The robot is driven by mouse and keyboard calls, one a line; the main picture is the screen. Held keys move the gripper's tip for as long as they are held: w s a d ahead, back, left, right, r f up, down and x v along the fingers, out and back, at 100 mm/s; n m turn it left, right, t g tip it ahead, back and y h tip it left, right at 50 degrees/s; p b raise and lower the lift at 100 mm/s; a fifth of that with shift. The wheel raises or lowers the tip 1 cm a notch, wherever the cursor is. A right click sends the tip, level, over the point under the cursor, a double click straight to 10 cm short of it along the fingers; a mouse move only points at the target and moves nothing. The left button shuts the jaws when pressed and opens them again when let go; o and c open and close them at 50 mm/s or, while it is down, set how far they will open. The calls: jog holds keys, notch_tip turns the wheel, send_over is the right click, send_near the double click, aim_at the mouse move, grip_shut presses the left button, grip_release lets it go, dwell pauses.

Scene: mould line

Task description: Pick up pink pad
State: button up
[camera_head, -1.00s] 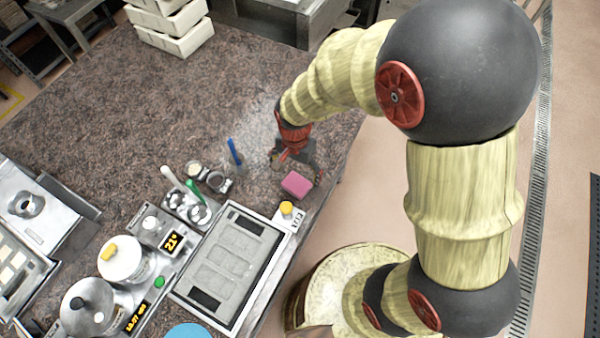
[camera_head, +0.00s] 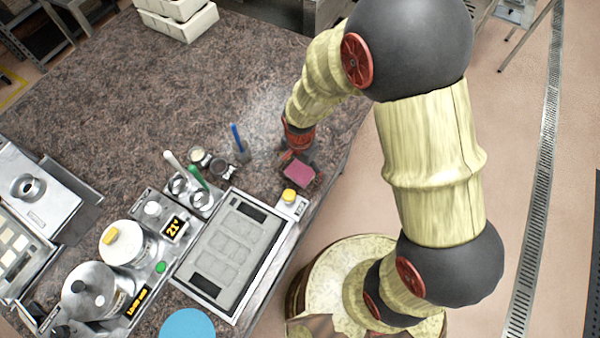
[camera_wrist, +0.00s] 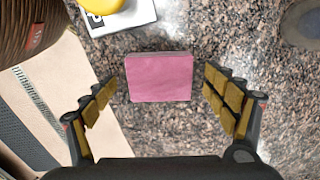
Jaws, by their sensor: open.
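The pink pad (camera_head: 298,174) lies flat on the speckled stone tabletop, near its right edge, just behind the yellow-topped button. In the wrist view the pad (camera_wrist: 160,77) sits centred between the two fingers of my gripper (camera_wrist: 165,98). The gripper is open, with a gap between each finger and the pad's sides. Its yellow finger pads face inward and hold nothing. In the head view my gripper (camera_head: 300,165) is above and around the pad, and my wrist partly covers the view of the fingers.
A yellow button on a light box (camera_head: 290,197) stands close to the pad. A grey mould tray (camera_head: 232,255) lies in front. Small metal cups and a blue stick (camera_head: 237,138) are to the left. The tabletop behind is mostly clear. The table edge is close on the right.

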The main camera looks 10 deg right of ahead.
aim_at(300, 171)
jog(key=c, duration=0.3)
jog(key=c, duration=0.7)
jog(key=shift+c, duration=0.9)
jog(key=shift+r, duration=0.45)
notch_tip(300, 171, up, 2)
jog(key=shift+w+r+p, duration=0.1)
jog(key=shift+r+p, duration=0.1)
jog(key=shift+p, duration=0.1)
jog(key=s+a+r+p, duration=0.1)
jog(key=s+r, duration=0.8)
jog(key=s, duration=0.5)
jog(key=shift+a+r+p, duration=0.3)
jog(key=shift+r+p, duration=0.05)
jog(key=shift+p, duration=0.05)
